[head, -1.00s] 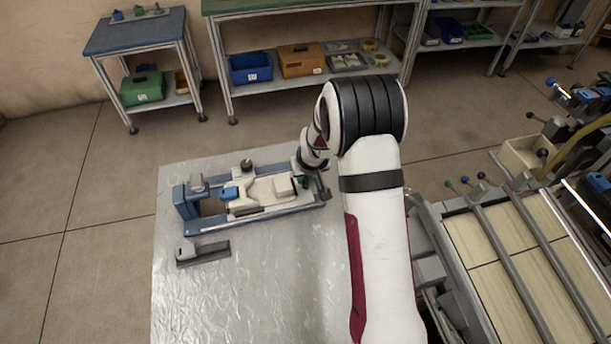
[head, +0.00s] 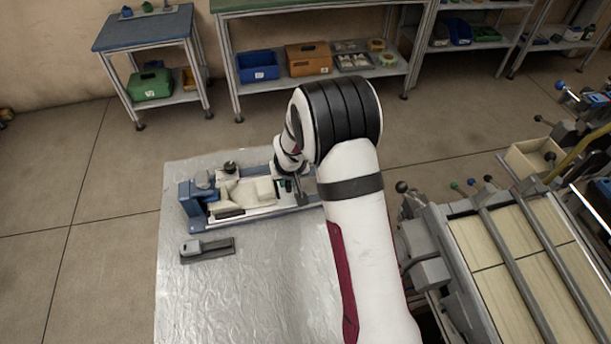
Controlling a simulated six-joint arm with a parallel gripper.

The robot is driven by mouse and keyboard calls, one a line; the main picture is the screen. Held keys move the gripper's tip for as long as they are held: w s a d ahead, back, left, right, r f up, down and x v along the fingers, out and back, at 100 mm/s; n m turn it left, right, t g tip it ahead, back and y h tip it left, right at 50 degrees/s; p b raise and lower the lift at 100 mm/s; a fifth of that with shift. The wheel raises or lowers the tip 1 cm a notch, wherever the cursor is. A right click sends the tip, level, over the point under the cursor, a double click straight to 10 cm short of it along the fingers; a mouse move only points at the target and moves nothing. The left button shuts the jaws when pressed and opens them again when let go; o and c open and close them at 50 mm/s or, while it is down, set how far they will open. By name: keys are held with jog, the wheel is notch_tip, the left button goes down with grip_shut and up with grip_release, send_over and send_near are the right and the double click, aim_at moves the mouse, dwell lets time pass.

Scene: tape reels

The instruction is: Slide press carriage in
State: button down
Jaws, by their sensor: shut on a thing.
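The press carriage (head: 247,193), a cream block with a black knob on its far side, sits on the blue and grey rail frame (head: 185,206) on the silver table. Its left end is up against or very close to the blue end block; I cannot tell if they touch. My gripper (head: 289,186) is low at the carriage's right end, shut on the carriage there. My wrist and arm partly hide the fingers and the exact grip. The right part of the rails runs on beside and under my arm.
A small dark bracket (head: 207,250) lies on the silver table (head: 245,300) in front of the frame. The table front is otherwise clear. A machine with cream panels (head: 480,240) stands to the right. Shelves with bins (head: 258,66) stand at the back.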

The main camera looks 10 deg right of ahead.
jog(key=shift+a, duration=0.75)
jog(key=c, duration=0.8)
grip_release()
jog(key=v, duration=1.5)
jog(key=shift+s+r, duration=0.25)
jog(key=shift+r, duration=0.1)
jog(key=shift+d, duration=0.1)
